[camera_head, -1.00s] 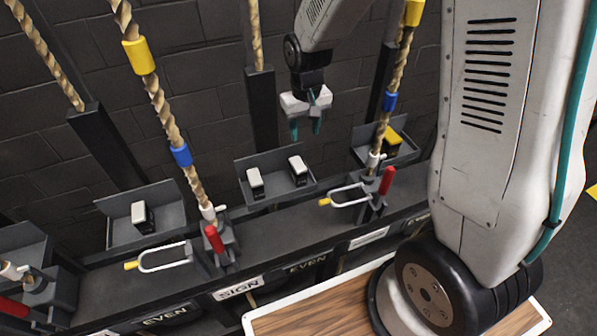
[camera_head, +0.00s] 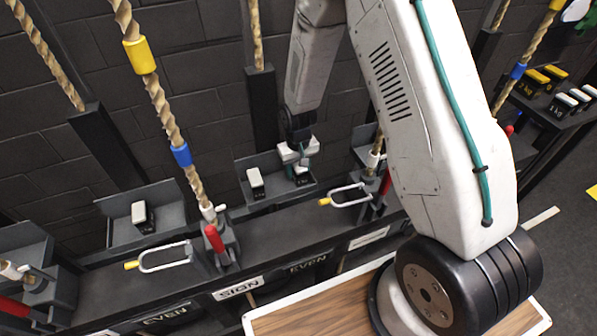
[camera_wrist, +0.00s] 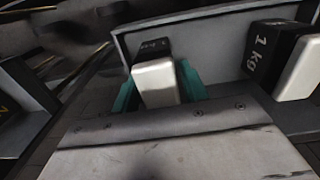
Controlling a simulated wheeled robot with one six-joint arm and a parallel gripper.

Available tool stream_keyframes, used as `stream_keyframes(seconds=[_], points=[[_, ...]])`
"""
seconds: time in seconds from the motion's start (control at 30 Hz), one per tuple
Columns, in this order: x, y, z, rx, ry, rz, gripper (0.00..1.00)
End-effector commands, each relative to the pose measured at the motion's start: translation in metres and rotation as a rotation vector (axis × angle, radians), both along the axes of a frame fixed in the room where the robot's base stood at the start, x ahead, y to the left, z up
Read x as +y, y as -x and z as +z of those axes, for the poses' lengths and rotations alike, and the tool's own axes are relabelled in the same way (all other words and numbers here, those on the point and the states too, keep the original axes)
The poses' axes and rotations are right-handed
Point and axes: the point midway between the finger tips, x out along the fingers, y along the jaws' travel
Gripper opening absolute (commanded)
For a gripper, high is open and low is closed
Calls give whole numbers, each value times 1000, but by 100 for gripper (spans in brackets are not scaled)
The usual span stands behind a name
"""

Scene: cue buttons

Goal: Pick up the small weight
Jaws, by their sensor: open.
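The small weight is black with a white face. In the wrist view, one such weight (camera_wrist: 155,82) stands between the two teal fingers of my open gripper (camera_wrist: 158,90). In the head view, my gripper (camera_head: 300,160) is down at the right side of a grey tray (camera_head: 275,203), over this weight (camera_head: 302,175), which it partly hides. A second weight (camera_head: 256,183) stands at the left side of the same tray. It also shows in the wrist view (camera_wrist: 298,70), marked 1 kg. Whether the fingers touch the weight between them cannot be told.
Another tray with one weight (camera_head: 140,214) stands to the left. Ropes with yellow and blue bands, red-handled clamps (camera_head: 214,238) and metal loops (camera_head: 350,196) line the bench. More weights (camera_head: 548,80) sit on a shelf at the far right. My arm hides part of the right tray.

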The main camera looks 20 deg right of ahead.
Motion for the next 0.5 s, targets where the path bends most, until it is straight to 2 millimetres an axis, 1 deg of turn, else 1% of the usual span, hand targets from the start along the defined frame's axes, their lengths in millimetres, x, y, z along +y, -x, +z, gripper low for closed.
stream_keyframes(seconds=[0.07,0.27,0.3,0.37,0.4,0.43,0.47,0.5], points=[[0,0,-5,0,0,0,44],[0,0,-5,0,0,0,44],[0,0,-5,0,0,0,41],[0,0,-5,0,0,0,24],[0,0,-5,0,0,0,13],[0,0,-5,0,0,0,5],[0,0,-5,0,0,0,0],[0,0,-5,0,0,0,0]])
